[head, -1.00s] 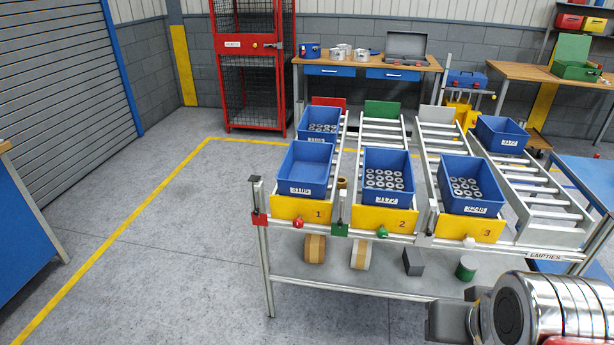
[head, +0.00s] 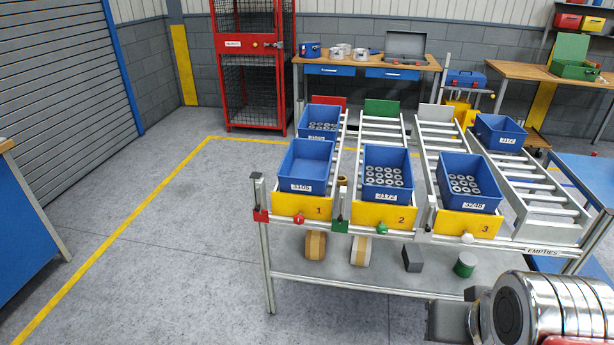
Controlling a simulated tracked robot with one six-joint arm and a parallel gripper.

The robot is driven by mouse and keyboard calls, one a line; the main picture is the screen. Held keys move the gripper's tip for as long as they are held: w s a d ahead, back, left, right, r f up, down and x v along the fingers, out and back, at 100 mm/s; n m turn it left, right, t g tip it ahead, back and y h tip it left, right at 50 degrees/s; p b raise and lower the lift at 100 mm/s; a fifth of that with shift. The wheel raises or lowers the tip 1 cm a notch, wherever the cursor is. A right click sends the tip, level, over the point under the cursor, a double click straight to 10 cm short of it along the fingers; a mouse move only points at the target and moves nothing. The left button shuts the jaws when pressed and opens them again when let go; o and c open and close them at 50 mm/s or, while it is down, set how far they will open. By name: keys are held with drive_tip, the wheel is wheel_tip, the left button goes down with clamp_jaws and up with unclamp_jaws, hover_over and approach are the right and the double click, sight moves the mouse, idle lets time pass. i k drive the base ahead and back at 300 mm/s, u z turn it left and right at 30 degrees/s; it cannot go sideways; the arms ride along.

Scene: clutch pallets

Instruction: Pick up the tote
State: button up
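Several blue totes sit on a sloped roller rack in the head view. The front tote in lane 1 (head: 308,186) looks empty. Behind it, a second lane 1 tote (head: 318,133) holds grey rings. The lane 2 tote (head: 384,194) and the lane 3 tote (head: 467,201) also hold grey rings, standing near their yellow end plates. Another tote (head: 501,140) stands at the far end of the lane marked EMPTIES, and its inside looks empty. The frames do not show which tote is meant.
The rack's yellow end plates (head: 303,207) and posts bound the totes at the front. Rolls and blocks lie on the lower shelf (head: 335,277). A red cage (head: 250,65) and a workbench (head: 365,66) stand behind. The floor at left (head: 160,230) is clear.

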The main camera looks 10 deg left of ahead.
sight(305, 167)
drive_tip(key=k, duration=0.6)
drive_tip(key=u, duration=0.35)
drive_tip(key=i, duration=0.9)
drive_tip(key=u, duration=0.7)
drive_tip(key=i, duration=1.85)
drive_tip(key=z, duration=0.2)
